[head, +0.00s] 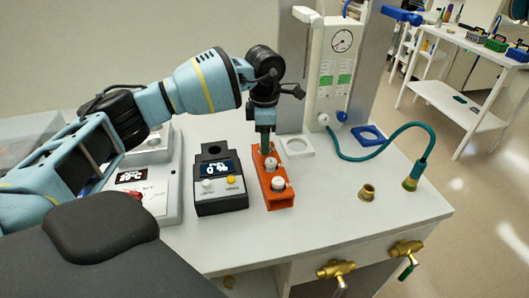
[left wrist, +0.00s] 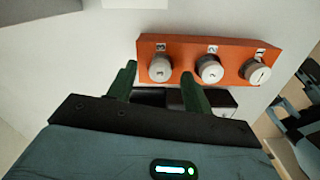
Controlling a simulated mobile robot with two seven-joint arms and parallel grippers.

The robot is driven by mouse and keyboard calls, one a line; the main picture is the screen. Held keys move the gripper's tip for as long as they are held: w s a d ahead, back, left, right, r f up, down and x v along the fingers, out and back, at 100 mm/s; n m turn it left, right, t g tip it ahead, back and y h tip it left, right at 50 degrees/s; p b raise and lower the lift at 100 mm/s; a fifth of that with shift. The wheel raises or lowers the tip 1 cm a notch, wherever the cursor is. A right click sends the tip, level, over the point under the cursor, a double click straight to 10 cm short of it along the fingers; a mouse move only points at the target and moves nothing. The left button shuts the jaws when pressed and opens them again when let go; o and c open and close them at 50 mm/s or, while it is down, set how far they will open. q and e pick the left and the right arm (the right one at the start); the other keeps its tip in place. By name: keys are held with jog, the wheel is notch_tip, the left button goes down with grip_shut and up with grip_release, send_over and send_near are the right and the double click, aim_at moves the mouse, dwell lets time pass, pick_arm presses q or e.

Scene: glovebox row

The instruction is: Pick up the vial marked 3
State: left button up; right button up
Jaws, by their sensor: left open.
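In the left wrist view the rack (left wrist: 228,46) shows the marks 3, 2 and 1 from left to right. The vial by the 3 (left wrist: 160,69) is upright in its hole at the left end. My left gripper (left wrist: 158,74) is open, its green fingers on either side of that vial in the picture, not visibly closed on it. In the head view my left gripper (head: 265,145) is over the rack's far end and hides the vial there. My right gripper is not in view.
A black device with a display (head: 219,187) stands close left of the rack, and a white device (head: 160,190) farther left. A white square holder (head: 297,147) is behind right. A brass fitting (head: 367,192) and a green hose (head: 385,148) are at right. Bench between is clear.

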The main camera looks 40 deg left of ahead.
pick_arm(q)
grip_shut()
dwell(0.3)
jog(key=shift+r, duration=0.45)
notch_tip(320, 180, up, 6)
jog(key=shift+s+d+r, duration=0.1)
jog(key=shift+d+r, duration=0.05)
jog(key=s+d+b, duration=0.1)
jog(key=s+d, duration=1)
jog(key=d, duration=0.2)
jog(key=shift+s+d, duration=0.2)
jog(key=shift+s, duration=0.1)
